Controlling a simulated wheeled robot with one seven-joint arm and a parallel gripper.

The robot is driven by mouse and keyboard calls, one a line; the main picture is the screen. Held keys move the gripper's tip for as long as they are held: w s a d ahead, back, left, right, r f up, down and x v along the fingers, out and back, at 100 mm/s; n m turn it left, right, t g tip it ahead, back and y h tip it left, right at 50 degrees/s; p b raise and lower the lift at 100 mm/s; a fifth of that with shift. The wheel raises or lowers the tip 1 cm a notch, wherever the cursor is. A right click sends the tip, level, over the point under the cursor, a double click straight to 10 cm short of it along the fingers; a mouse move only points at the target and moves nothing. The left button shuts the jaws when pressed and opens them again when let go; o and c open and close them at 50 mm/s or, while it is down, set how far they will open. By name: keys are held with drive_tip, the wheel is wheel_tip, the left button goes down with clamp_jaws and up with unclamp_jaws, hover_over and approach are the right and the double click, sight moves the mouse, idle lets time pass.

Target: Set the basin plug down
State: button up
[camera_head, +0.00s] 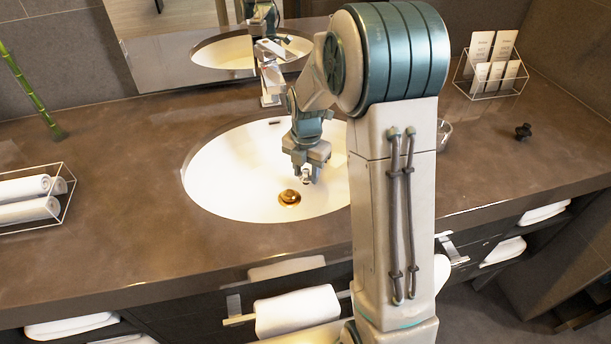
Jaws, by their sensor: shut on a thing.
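My gripper (306,176) hangs fingers down over the white basin (235,170), above and slightly right of the brass drain (289,198). It is shut on the basin plug (306,181), which shows only as a small bit between the fingertips. The fingers hide most of the plug. The plug appears to be held above the basin floor, apart from the drain, though the exact height is hard to tell.
A chrome faucet (270,85) stands behind the basin. A wire rack with rolled towels (30,195) is at left, a card rack (492,68) at back right. A small dark knob-like object (523,131) sits on the right counter (480,160). My arm hides the basin's right side and part of a glass (444,134).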

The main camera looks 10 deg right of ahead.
sight(306, 170)
drive_tip(key=shift+f, duration=0.85)
drive_tip(key=shift+f, duration=0.1)
drive_tip(key=shift+f+b, duration=0.35)
drive_tip(key=shift+f, duration=0.05)
drive_tip(key=o, duration=1)
wheel_tip(306, 170, up, 13)
drive_tip(key=shift+p, duration=1.05)
